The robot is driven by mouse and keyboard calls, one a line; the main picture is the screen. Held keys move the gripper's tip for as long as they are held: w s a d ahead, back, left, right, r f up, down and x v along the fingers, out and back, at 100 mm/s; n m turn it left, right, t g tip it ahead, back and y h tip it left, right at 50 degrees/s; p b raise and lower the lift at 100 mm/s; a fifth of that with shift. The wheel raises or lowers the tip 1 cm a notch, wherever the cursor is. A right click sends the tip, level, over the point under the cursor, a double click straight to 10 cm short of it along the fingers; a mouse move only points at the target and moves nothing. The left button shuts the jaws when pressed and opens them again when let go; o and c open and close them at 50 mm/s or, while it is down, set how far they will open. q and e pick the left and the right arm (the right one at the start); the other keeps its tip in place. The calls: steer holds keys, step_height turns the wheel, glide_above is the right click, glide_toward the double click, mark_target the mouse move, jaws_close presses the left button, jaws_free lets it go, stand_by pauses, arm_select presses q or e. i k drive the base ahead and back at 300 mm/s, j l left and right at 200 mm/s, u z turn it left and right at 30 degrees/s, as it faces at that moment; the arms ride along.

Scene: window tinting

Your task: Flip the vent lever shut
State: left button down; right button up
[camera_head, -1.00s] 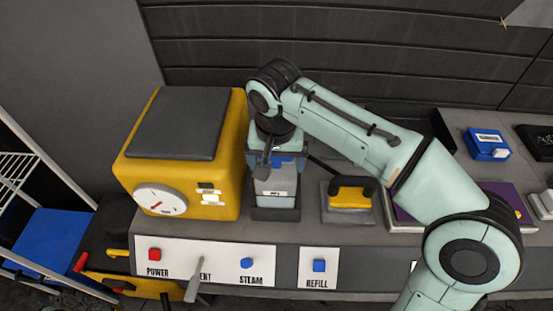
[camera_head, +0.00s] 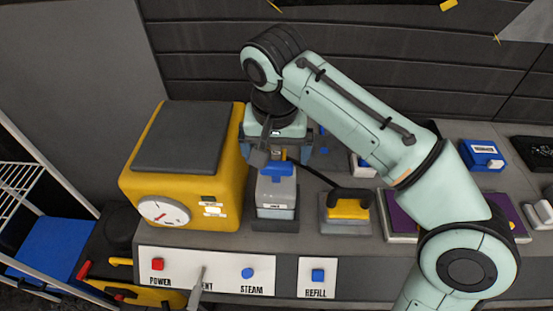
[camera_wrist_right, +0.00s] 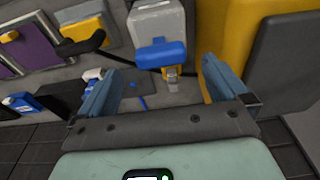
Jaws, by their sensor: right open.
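The vent lever (camera_head: 196,287) is a grey stick on the white front panel (camera_head: 222,268), between the POWER and STEAM buttons. The lever is not visible in that view. My left gripper is not in view.
The red POWER button (camera_head: 157,264), blue STEAM button (camera_head: 247,273) and blue REFILL button (camera_head: 318,275) flank the lever. A yellow machine with a dial (camera_head: 220,190) stands behind the panel.

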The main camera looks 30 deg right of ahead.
mark_target(192, 305)
steer(key=k, duration=1)
